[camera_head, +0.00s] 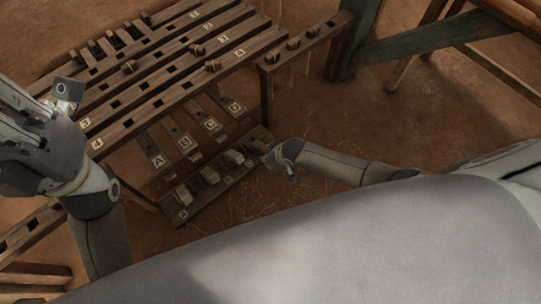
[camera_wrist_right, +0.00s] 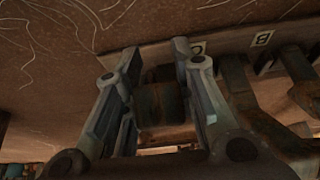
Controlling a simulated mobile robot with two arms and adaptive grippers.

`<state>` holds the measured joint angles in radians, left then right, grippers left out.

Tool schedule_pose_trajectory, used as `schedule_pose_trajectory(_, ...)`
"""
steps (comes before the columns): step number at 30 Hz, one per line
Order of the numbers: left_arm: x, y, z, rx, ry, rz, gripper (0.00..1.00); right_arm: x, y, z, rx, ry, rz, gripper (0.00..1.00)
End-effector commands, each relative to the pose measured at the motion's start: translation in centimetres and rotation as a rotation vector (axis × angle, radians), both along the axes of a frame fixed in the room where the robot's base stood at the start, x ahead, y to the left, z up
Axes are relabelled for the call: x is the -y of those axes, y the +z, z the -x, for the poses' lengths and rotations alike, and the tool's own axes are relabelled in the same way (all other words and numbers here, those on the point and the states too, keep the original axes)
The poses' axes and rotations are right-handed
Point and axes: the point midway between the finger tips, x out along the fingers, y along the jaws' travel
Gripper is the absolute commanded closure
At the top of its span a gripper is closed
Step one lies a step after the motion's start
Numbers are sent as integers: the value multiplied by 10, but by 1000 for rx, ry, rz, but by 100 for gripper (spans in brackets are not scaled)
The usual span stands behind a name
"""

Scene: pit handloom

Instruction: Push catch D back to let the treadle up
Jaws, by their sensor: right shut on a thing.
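The catch board (camera_head: 220,190) lies on the floor with a row of wooden catches. My right gripper (camera_head: 272,156) reaches in from the right to the board's far right end, at the catch D place. In the right wrist view, my right gripper's fingers (camera_wrist_right: 158,95) are shut around a dark block, catch D (camera_wrist_right: 160,104); a label beside it is partly covered. The treadle marked D (camera_head: 234,107) is the rightmost of the row, beside treadles C (camera_head: 210,124), B (camera_head: 184,143) and A (camera_head: 158,160). My left gripper (camera_head: 25,120) is at the left edge; its fingers are unclear.
The slotted loom frame (camera_head: 150,95), with numbered bars, stands above and left of the treadles. A pegged wooden rail (camera_head: 310,40) stands behind my right gripper. Wooden beams (camera_head: 430,45) stand at top right. Bare earth floor (camera_head: 330,115) lies right of the board.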

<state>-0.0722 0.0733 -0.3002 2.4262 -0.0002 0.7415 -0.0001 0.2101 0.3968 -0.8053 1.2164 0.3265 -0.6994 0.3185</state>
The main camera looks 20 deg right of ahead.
Motion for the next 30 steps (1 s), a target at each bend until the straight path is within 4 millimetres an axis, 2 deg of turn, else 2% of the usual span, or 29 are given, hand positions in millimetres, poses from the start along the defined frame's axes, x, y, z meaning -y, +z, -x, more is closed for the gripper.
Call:
schedule_pose_trajectory(4, 0, 0, 0, -1, 0, 0, 100, 1, -3, 4, -11, -1, 5, 100)
schedule_pose_trajectory(5, 0, 0, 0, -1, 0, 0, 100, 1, -3, 4, -11, -1, 5, 70)
schedule_pose_trajectory(9, 0, 0, 0, -1, 0, 0, 100, 1, -2, 3, -10, -1, 3, 52)
schedule_pose_trajectory(22, 0, 1, 0, 2, 1, 0, 100, 1, 2, 3, -6, -1, 2, 51)
schedule_pose_trajectory(30, 0, 1, 0, 1, 0, -1, 100, 5, 27, 14, -5, 1, 2, 51)
